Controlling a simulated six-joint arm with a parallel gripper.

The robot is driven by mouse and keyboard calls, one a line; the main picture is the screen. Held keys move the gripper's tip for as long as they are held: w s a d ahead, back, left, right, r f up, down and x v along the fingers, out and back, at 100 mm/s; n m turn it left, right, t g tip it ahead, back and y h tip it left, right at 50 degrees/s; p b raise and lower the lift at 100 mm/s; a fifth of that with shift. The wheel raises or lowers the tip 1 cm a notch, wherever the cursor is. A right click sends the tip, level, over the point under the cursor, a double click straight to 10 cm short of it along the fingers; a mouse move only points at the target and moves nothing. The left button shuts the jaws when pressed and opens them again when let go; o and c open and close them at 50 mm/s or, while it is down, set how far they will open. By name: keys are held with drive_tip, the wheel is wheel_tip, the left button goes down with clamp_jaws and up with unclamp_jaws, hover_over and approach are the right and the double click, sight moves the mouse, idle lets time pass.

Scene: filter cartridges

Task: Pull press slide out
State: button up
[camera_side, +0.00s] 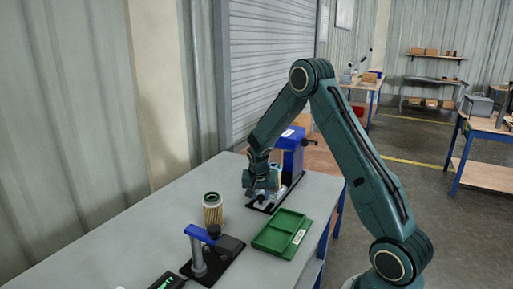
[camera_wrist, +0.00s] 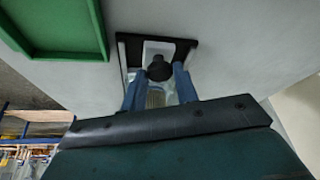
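The press (camera_side: 292,150) is a blue block on a black base plate (camera_side: 290,192) at the far end of the table. The press slide (camera_wrist: 157,48) shows in the wrist view as a pale plate in a black frame, with a round black knob (camera_wrist: 160,68). My gripper (camera_side: 262,186) points down over the front of the press. In the wrist view its blue fingers (camera_wrist: 160,72) stand apart, one on each side of the knob. Contact with the knob cannot be made out. A pleated yellowish cartridge (camera_wrist: 156,97) shows between the fingers, partly hidden.
A green tray (camera_side: 282,233) lies in front of the press, near the table edge. A filter cartridge (camera_side: 212,209) stands upright to the left. A black fixture with a blue lever (camera_side: 202,234) and a small display (camera_side: 167,281) are nearer. The table's left side is clear.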

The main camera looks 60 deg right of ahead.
drive_tip(key=o, duration=0.4)
drive_tip(key=shift+a, duration=0.3)
drive_tip(key=shift+c, duration=0.2)
drive_tip(key=shift+o, duration=0.2)
drive_tip(key=shift+d, duration=0.1)
drive_tip(key=shift+r, duration=0.1)
drive_tip(key=v, duration=1.3)
drive_tip(key=shift+r, duration=0.3)
